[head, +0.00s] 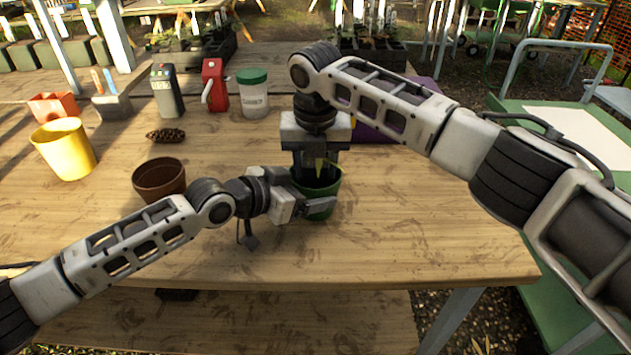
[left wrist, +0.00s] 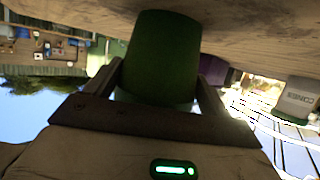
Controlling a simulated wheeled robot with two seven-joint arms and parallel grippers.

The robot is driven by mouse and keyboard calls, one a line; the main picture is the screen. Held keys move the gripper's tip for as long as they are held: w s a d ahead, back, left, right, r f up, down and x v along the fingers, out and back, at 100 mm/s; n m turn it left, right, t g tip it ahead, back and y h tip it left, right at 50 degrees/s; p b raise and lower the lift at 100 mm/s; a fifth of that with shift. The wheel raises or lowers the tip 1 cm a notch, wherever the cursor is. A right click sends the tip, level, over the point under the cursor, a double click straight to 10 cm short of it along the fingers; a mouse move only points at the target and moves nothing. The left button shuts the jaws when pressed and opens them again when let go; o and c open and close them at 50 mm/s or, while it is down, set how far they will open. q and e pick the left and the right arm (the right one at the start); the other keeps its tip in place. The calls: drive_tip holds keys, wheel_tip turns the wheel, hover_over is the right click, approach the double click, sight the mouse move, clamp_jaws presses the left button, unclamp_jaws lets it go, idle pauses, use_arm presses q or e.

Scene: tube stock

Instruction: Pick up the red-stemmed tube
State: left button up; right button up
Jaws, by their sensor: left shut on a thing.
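A green pot (head: 322,190) stands near the middle of the wooden table. A yellow-green leaf or strip (head: 319,168) shows above its rim. My left gripper (head: 312,205) is shut on the green pot from the left. In the left wrist view the pot (left wrist: 163,60) is between the two fingers (left wrist: 160,95). My right gripper (head: 318,170) points straight down over the pot, its dark fingers at or inside the rim. The arm hides whether these fingers are apart or closed. I cannot make out a red-stemmed tube; the pot's contents are mostly hidden.
A brown pot (head: 159,180), pine cone (head: 166,135) and yellow pot (head: 64,148) are at the left. A grey-green device (head: 165,90), red device (head: 214,85) and green-lidded tub (head: 252,95) stand behind. A purple object (head: 375,133) lies behind my right arm. The table's front right is clear.

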drive_tip(key=shift+r, duration=0.1)
wheel_tip(320, 180, up, 10)
use_arm(q)
drive_tip(key=o, duration=0.9)
